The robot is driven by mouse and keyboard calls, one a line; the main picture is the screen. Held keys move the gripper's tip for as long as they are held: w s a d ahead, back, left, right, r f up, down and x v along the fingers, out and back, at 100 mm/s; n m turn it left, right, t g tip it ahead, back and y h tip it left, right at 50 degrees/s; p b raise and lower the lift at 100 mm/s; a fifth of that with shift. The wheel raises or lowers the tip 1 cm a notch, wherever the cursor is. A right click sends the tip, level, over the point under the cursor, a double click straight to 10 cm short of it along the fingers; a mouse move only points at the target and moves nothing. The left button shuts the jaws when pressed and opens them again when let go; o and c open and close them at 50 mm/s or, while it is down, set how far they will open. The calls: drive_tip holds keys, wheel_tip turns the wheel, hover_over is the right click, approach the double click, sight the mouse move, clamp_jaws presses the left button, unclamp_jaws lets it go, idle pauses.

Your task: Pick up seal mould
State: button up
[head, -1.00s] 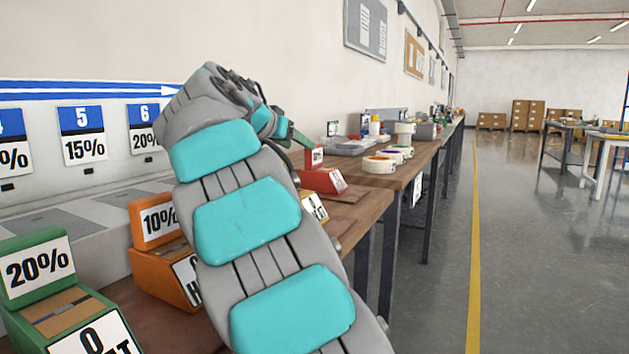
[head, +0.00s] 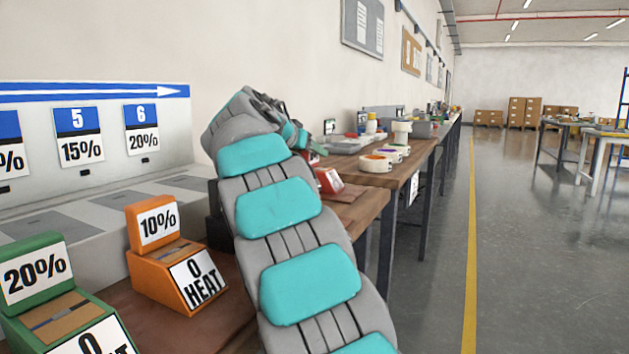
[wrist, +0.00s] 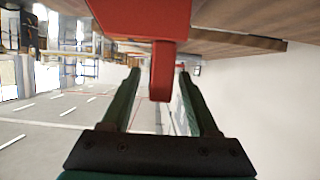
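No part carries a readable seal mould label. A red block (head: 330,181) with a white label stands on the bench beyond my arm; its upper part is mostly hidden by my gripper (head: 312,150). In the wrist view, which looks upside down, a narrow part of a red block (wrist: 162,72) reaches between the two dark green fingers of my gripper (wrist: 159,74). The fingers are open, with a gap visible on both sides of the red part.
An orange block (head: 158,265) labelled 10% and 0 HEAT and a green block (head: 35,285) labelled 20% stand at the left. Tape rolls (head: 376,163) lie farther along the bench (head: 362,211). The floor (head: 540,260) on the right is clear.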

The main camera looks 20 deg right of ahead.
clamp_jaws()
idle(1.2)
